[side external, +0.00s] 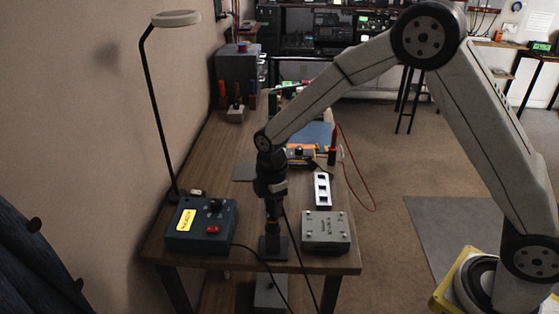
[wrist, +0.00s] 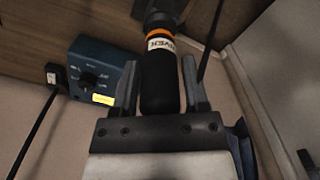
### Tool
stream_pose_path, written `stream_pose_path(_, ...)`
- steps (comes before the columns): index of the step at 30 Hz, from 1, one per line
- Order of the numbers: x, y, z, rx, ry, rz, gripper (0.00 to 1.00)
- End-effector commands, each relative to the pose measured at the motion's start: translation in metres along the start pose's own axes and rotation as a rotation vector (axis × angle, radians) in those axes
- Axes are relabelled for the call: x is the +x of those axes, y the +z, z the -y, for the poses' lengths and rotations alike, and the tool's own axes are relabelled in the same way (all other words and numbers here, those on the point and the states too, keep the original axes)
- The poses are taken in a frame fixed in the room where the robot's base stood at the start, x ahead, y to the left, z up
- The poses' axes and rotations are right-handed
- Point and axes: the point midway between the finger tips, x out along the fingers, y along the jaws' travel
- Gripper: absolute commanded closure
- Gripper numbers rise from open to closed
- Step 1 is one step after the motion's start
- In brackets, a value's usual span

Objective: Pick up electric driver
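The electric driver (wrist: 160,78) is a black cylinder with an orange ring and a white label. In the wrist view it lies lengthwise between the two fingers of my gripper (wrist: 162,88), one finger close along each side. I cannot tell whether both fingers press on it. In the side external view my gripper (side external: 271,188) points down over the front of the bench, and the driver's orange-ringed lower part (side external: 273,226) hangs below it. The driver stands upright above a dark block-like stand (side external: 273,248); whether its lower end still sits in the stand is unclear.
A blue control box (side external: 201,225) stands left of the driver, with a lamp pole (side external: 159,115) behind it. A grey metal box (side external: 326,231) is close on the right. A dark cable (side external: 306,265) hangs over the wooden bench's (side external: 222,262) front edge.

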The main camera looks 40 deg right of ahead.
Motion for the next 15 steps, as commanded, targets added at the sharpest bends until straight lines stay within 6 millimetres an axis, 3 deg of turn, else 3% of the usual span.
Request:
stream_pose_path(1,-0.0001,0.0,0.0,0.0,0.0,0.0,0.6)
stream_pose_path(5,-0.0002,0.0,0.0,0.0,0.0,0.0,1.0)
stream_pose_path(15,-0.0024,-0.0002,-0.0006,0.0,0.002,-0.001,1.0)
